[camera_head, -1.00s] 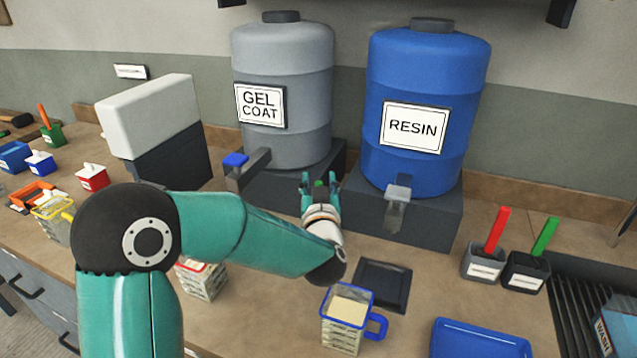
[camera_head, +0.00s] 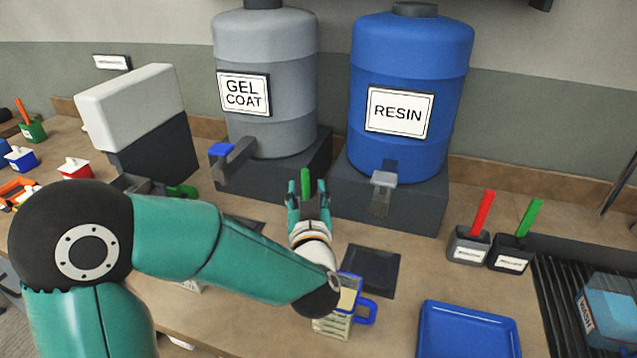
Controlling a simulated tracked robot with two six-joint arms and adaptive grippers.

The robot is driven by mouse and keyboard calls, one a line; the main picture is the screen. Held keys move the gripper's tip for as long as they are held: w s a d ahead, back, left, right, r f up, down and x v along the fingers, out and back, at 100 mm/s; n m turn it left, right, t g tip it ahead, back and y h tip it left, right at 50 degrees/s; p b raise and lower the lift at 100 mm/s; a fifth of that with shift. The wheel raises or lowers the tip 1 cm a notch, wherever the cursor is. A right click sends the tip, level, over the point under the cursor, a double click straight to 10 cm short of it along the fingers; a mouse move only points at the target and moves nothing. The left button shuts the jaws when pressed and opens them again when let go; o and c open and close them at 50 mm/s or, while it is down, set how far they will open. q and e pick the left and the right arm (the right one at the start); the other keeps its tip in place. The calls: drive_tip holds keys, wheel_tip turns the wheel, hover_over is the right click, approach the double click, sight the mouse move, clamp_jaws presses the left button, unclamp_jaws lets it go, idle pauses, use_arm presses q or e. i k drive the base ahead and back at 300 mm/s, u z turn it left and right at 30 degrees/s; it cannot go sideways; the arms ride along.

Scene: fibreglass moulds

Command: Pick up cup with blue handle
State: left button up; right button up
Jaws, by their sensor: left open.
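The cup with the blue handle (camera_head: 337,325) stands on the counter at the lower middle. It is clear-sided with markings, and its blue handle (camera_head: 367,312) points right. My left forearm and wrist cover part of its left side and top. My left gripper (camera_head: 307,188) is open, beyond the cup and in front of the grey and blue drums. A green upright piece shows between its fingers; I cannot tell whether it is between or behind them. My right gripper is not in view.
A dark square pad (camera_head: 371,270) lies just behind the cup. A blue tray (camera_head: 468,335) is to its right. Holders with red (camera_head: 482,212) and green (camera_head: 529,218) handles stand further right. The resin drum (camera_head: 409,95) and gel coat drum (camera_head: 264,85) stand on dark bases behind.

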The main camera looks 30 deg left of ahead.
sight(338, 325)
drive_tip(key=k, duration=1)
